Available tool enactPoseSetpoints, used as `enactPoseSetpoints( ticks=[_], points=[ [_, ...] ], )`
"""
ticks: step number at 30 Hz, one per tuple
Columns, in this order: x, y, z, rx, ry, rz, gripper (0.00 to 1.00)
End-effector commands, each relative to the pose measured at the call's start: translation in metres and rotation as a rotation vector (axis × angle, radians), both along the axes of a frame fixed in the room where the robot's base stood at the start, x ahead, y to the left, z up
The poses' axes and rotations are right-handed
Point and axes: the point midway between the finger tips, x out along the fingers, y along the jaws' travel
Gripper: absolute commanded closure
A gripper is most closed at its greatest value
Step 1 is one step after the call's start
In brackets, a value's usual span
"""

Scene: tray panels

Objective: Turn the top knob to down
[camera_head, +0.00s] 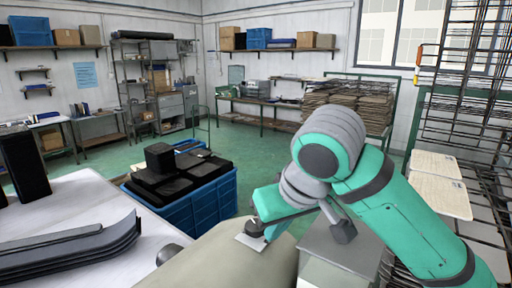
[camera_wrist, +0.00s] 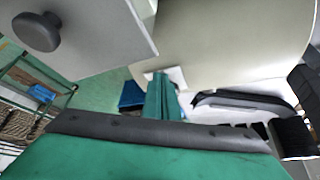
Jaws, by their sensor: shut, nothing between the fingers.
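A dark round knob (camera_wrist: 37,31) sits on a pale grey panel (camera_wrist: 95,35) at the upper left of the wrist view. In the head view a small grey knob (camera_head: 342,230) shows at the grey box (camera_head: 343,252), partly behind my arm. I cannot tell whether both views show the same knob or which way it points. My gripper (camera_head: 264,231) is teal, shut and empty, beside a small white plate (camera_head: 246,241) on a rounded beige surface. It also shows in the wrist view (camera_wrist: 160,78), apart from the knob.
A blue crate (camera_head: 207,204) with black blocks stands at the left. A white table (camera_head: 85,200) holds dark curved strips (camera_head: 75,254). A wire rack (camera_head: 470,110) with pale trays stands close on the right. Green floor (camera_head: 115,158) is open farther back.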

Motion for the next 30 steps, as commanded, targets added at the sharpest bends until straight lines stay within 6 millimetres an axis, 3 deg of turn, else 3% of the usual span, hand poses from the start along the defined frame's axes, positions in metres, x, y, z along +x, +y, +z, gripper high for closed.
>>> enactPoseSetpoints(
  ticks=[19,30],
  points=[
    [-0.001,-0.003,0.056,-0.001,0.0,-0.004,1.0],
    [-0.001,-0.001,0.06,-0.002,0.0,-0.001,1.0]
  ],
)
